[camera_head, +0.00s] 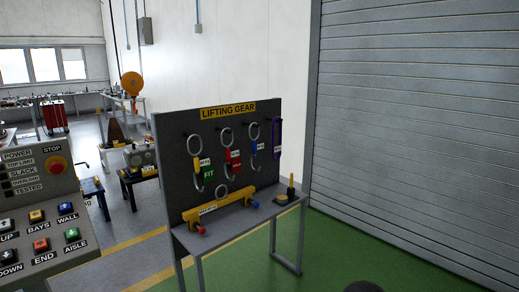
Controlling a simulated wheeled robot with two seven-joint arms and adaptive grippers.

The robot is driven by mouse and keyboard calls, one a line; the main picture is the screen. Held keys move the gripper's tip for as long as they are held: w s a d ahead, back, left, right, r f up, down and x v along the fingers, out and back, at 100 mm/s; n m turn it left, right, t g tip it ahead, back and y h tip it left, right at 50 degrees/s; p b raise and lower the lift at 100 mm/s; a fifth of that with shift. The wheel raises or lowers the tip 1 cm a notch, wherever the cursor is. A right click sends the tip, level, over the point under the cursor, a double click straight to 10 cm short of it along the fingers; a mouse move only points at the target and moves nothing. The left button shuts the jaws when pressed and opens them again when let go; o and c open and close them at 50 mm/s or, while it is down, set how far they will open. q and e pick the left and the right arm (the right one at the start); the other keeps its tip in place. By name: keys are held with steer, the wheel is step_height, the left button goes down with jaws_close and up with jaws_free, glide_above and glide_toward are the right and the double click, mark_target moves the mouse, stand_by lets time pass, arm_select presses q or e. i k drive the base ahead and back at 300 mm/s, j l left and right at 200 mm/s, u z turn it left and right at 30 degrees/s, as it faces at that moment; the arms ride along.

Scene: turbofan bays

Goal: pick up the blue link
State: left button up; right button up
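A dark upright board (180,125) labelled "LIFTING GEAR" stands in the middle of the head view. At its right edge hangs a long blue-violet oval link (281,138). The small lettering on most tags is too small to read. Neither of my grippers is in view.
A shelf (222,230) below the board holds a yellow bar (215,205), red and blue small parts, and a yellow post. A button panel (45,215) fills the lower left. A grey shutter (420,120) is at right; green floor (335,250) is clear.

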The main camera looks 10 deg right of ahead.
mark_target(255, 147)
steer(key=i+l, duration=0.35)
steer(key=i, duration=0.25)
steer(key=i+l+u, duration=0.15)
steer(key=i+l, duration=0.25)
steer(key=i, duration=0.2)
